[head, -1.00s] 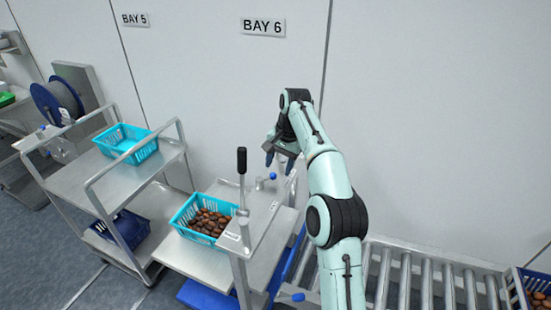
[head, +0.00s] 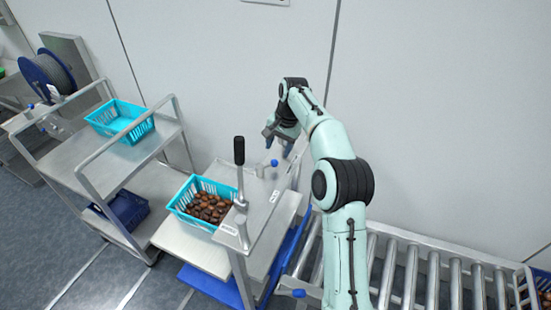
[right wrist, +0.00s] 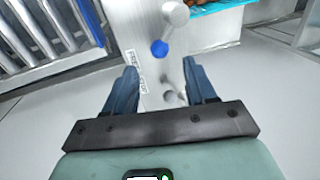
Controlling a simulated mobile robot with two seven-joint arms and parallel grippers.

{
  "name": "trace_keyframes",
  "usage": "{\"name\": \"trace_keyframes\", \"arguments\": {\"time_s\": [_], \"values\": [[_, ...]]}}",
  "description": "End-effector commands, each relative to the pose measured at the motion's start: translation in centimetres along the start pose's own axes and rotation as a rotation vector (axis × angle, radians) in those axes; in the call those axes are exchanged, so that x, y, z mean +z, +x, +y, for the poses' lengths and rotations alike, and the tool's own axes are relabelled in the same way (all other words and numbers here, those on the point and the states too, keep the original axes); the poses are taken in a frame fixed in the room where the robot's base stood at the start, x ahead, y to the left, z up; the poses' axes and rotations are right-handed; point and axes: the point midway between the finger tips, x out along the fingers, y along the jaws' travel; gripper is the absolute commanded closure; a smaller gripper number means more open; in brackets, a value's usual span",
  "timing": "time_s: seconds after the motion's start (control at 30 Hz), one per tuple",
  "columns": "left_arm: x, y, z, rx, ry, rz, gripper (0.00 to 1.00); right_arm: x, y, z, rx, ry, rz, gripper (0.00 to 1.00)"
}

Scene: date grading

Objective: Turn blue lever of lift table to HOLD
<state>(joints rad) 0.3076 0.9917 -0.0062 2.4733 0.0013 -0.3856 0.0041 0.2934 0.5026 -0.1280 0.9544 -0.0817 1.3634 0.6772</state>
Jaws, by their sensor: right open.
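The lift table (head: 286,212) has a steel top plate with a short lever ending in a blue knob (head: 274,163). In the right wrist view the blue knob (right wrist: 159,48) sits at the end of a silver lever arm, beyond and between my fingertips, with a small printed label (right wrist: 135,70) beside it, too blurred to read surely. My right gripper (head: 279,145) is open and empty, just above the blue knob, apart from it as far as I can tell. Its two blue fingers (right wrist: 162,78) straddle the plate in the right wrist view. My left gripper is not in view.
A black-handled upright lever (head: 239,152) stands on the same plate. A turquoise basket of dates (head: 184,204) is beside it. A steel cart with an empty turquoise basket (head: 119,130) stands left. A roller conveyor (head: 440,280) runs right. Another blue-ended handle (head: 298,293) sits low in front.

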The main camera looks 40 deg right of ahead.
Motion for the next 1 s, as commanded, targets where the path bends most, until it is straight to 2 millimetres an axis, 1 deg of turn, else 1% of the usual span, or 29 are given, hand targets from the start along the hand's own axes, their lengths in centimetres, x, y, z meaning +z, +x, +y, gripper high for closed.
{"name": "trace_keyframes", "arguments": {"time_s": [0.03, 0.1, 0.2, 0.3, 0.47, 0.73, 0.77, 0.8, 0.87, 0.9, 0.93, 1.0], "values": [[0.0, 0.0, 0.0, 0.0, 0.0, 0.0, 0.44, 0.1, 1.2, 0.1, 0.003, 0.0, -0.004, 0.45], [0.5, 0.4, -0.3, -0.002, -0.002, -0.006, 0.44, 0.1, 2.7, 0.1, 0.003, 0.0, -0.002, 0.45], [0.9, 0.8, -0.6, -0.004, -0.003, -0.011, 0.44, 0.1, 4.4, 0.2, 0.004, 0.0, -0.003, 0.45], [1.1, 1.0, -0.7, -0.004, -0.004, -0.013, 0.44, 0.1, 5.5, 0.1, 0.002, 0.001, -0.001, 0.45], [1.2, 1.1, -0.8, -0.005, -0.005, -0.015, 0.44, 0.0, 6.3, 0.1, 0.001, 0.001, -0.001, 0.45], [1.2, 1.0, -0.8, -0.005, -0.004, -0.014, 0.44, 0.0, 6.4, 0.0, -0.001, 0.0, 0.0, 0.45], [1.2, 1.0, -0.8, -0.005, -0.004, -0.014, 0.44, 0.0, 6.4, 0.0, -0.001, 0.0, 0.0, 0.51], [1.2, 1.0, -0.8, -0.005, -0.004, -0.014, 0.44, 0.0, 6.4, 0.0, 0.0, 0.0, 0.0, 0.64], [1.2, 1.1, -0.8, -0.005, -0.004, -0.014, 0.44, 0.0, 6.4, 0.0, 0.0, 0.0, 0.0, 0.84], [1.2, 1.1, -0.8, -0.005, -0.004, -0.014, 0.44, 0.0, 6.4, 0.0, 0.0, 0.0, 0.0, 0.97], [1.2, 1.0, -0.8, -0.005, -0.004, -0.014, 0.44, 0.0, 6.4, 0.0, 0.0, 0.0, 0.0, 0.98], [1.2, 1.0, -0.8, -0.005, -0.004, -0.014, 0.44, 0.0, 6.4, 0.0, 0.0, 0.0, 0.0, 0.98]]}}
